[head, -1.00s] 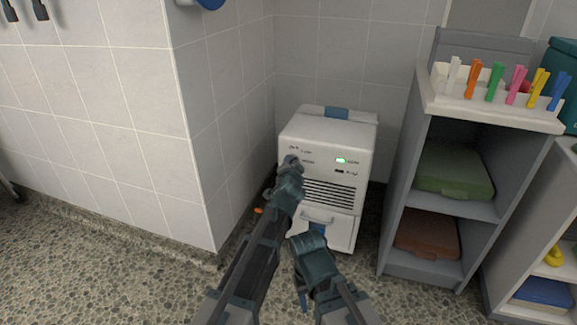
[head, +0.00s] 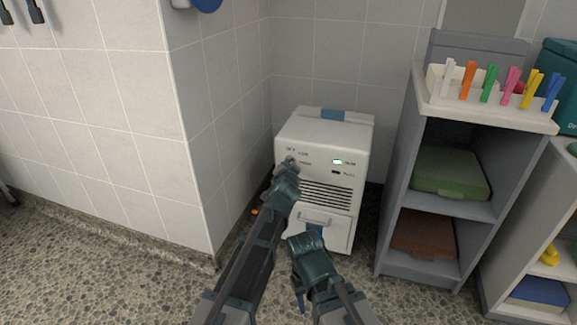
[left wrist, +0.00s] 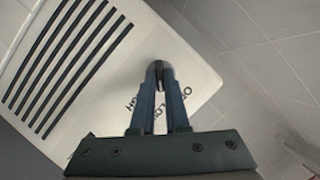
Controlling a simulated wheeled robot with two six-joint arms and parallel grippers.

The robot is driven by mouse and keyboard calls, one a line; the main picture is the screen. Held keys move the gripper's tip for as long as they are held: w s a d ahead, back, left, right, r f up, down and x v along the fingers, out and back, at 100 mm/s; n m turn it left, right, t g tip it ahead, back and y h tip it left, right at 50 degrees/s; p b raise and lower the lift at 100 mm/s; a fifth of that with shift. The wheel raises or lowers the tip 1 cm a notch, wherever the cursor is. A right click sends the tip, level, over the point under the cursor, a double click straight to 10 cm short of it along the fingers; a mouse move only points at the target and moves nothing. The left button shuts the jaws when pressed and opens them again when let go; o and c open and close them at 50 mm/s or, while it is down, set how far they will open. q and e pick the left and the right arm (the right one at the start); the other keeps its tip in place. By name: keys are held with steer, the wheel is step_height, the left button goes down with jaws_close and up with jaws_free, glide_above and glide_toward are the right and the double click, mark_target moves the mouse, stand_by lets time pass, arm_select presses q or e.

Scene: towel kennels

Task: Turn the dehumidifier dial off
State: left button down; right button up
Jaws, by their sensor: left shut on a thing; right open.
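The white dehumidifier (head: 322,139) stands on the floor in the wall corner, with a lit green light and printed labels on its front. My left gripper (head: 289,163) is at the upper left of that front, shut on the dial. In the left wrist view the dark dial (left wrist: 159,76) shows between the fingertips, with printed letters around it. The fingers hide part of the dial and the lettering, so I cannot read its setting. My right gripper (head: 305,243) is lower, in front of the drawer, open and apart from the unit.
A tiled wall (head: 200,130) stands close on the left. The speckled floor (head: 100,265) at left is clear.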

arm_select(q)
steer(key=shift+a+n+g+h+p, duration=0.15)
steer(key=shift+n+g+h+p, duration=0.55)
steer(key=shift+n, duration=0.7)
steer(key=shift+a+n+g+h+p, duration=0.15)
steer(key=shift+n+g+h+p, duration=0.2)
steer(key=shift+n+h, duration=0.85)
steer(key=shift+n, duration=0.4)
steer(key=c, duration=0.9)
jaws_free()
steer(key=shift+r, duration=0.1)
steer(key=p+v, duration=0.5)
steer(key=v, duration=0.8)
steer(key=shift+s+r, duration=0.1)
steer(key=shift+s, duration=0.25)
